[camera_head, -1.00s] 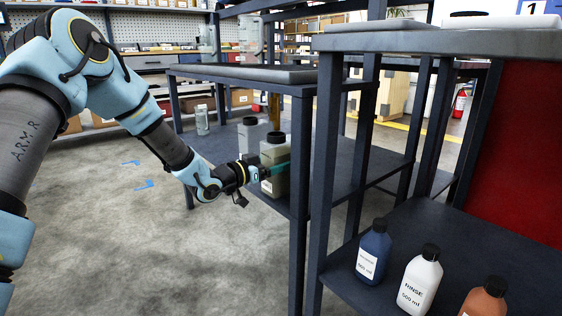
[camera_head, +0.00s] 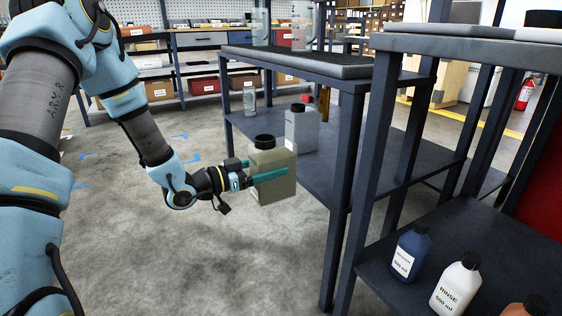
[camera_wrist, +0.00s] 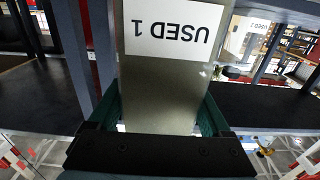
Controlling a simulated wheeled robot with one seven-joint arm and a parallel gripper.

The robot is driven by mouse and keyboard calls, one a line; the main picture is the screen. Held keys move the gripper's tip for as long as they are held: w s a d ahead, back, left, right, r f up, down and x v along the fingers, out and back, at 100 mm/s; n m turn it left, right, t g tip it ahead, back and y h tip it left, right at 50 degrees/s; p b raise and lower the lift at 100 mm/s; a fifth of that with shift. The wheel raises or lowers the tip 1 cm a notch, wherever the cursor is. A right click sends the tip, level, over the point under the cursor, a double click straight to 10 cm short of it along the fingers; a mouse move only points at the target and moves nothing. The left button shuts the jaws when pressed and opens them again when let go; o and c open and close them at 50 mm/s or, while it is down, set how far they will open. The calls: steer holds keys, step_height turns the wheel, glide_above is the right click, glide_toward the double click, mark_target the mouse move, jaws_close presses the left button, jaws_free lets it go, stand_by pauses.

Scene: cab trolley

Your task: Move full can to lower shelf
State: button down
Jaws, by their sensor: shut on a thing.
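A beige-grey can with a black cap (camera_head: 275,172) is held by my gripper (camera_head: 268,174), whose teal fingers lie on either side of it. The can is upright and in the air, in front of the left table's lower shelf (camera_head: 330,165). The wrist view shows the can (camera_wrist: 160,85) between the two fingers, its white label reading "USED 1" upside down. Another grey-white can with a dark cap (camera_head: 302,130) stands on that lower shelf behind the held can. Its contents cannot be told.
A clear bottle (camera_head: 249,98) stands at the shelf's far left end. The right-hand table's lower shelf (camera_head: 410,225) holds a blue bottle (camera_head: 409,252), a white RINSE bottle (camera_head: 456,285) and an orange bottle. Dark table legs (camera_head: 346,200) stand right of the can. Open floor lies left.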

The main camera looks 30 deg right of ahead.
steer(key=shift+a+r, duration=0.1)
steer(key=shift+r, duration=0.2)
steer(key=shift+a, duration=0.15)
steer(key=a+p, duration=0.2)
steer(key=a, duration=1.2)
steer(key=shift+w+a, duration=0.35)
steer(key=shift+w, duration=0.1)
stand_by(1.3)
steer(key=shift+w+d, duration=0.1)
